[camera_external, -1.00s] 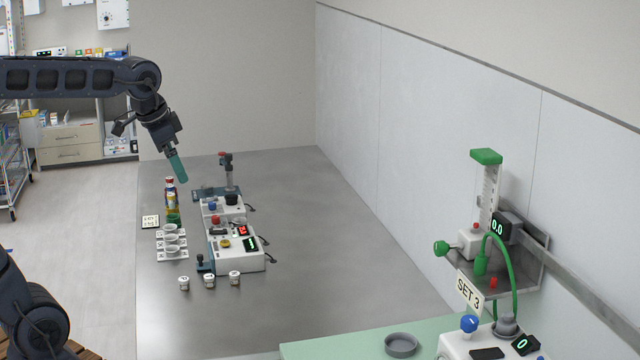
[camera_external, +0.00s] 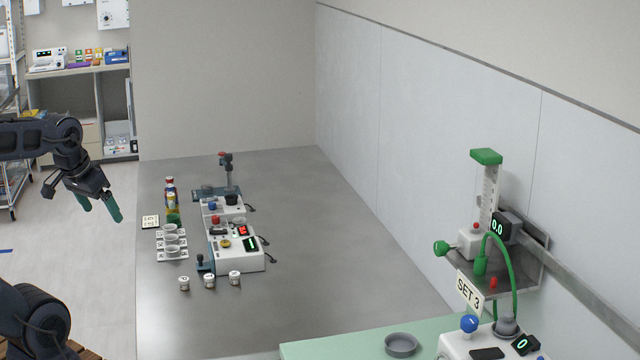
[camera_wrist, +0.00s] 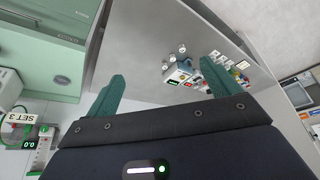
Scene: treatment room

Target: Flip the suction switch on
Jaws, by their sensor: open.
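My gripper (camera_external: 99,206) is open and empty, off the left edge of the grey table, with its two green fingers pointing down. In the wrist view my gripper (camera_wrist: 162,76) shows both fingers spread with nothing between them. A white unit (camera_external: 485,345) with a blue knob (camera_external: 469,324) and a small display reading 0 (camera_external: 525,344) stands on the green worktop at lower right, cut by the frame edge. A wall unit (camera_external: 490,225) with green tubing and a 0.0 display is above it. No switch is clearly labelled as suction. My gripper is far from both.
The grey table (camera_external: 330,270) carries white control boxes (camera_external: 235,255), small cups (camera_external: 170,240), jars (camera_external: 209,281) and a colourful bottle (camera_external: 172,204) on its left side. Its right side is clear. A grey round dish (camera_external: 401,344) and a SET 3 sign (camera_external: 469,292) are at right.

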